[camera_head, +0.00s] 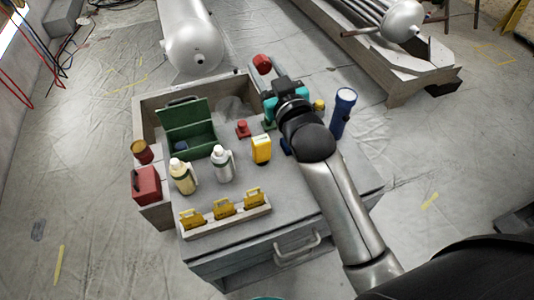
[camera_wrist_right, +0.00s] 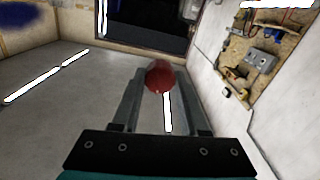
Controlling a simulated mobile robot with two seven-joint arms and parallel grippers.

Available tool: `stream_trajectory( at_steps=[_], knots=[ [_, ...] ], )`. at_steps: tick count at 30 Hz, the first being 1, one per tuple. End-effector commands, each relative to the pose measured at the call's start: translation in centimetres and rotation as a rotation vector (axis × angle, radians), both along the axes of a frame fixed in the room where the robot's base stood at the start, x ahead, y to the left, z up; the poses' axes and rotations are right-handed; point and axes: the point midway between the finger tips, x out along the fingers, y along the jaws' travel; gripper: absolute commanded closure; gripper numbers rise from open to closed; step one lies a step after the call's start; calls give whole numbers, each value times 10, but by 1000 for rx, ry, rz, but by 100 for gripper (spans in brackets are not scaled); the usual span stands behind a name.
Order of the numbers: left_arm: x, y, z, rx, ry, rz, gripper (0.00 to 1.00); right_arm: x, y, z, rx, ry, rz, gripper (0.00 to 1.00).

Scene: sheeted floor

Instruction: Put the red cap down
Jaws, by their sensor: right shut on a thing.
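My right gripper (camera_head: 266,78) is shut on the red cap (camera_head: 262,64) near the far right corner of the workbench, apparently above the bench top. In the right wrist view the red cap (camera_wrist_right: 160,76) sits between the fingertips, with floor and wall behind it. My right arm covers part of the bench's right side.
The workbench (camera_head: 228,250) holds a green open box (camera_head: 190,145), two bottles (camera_head: 222,165), a yellow item (camera_head: 261,149), a red item (camera_head: 243,129), a rack with yellow pieces (camera_head: 222,217) and a blue flashlight (camera_head: 342,112). A red box (camera_head: 146,184) is at left.

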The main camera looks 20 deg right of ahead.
Motion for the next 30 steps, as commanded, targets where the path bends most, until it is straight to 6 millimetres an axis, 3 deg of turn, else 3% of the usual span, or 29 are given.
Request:
stream_trajectory(
  at_steps=[2,5,18,30],
  knots=[
    [-1,-1,3,-1,1,-1,53,5,-2,3,2,1,-2,100],
    [0,-2,-3,-3,1,-1,53,7,-2,-13,4,6,-3,100],
    [7,-4,-44,-6,-12,1,53,6,-2,-129,3,5,-3,100],
    [17,3,-62,1,-33,8,53,6,-2,-176,3,3,-2,100]
  ],
)
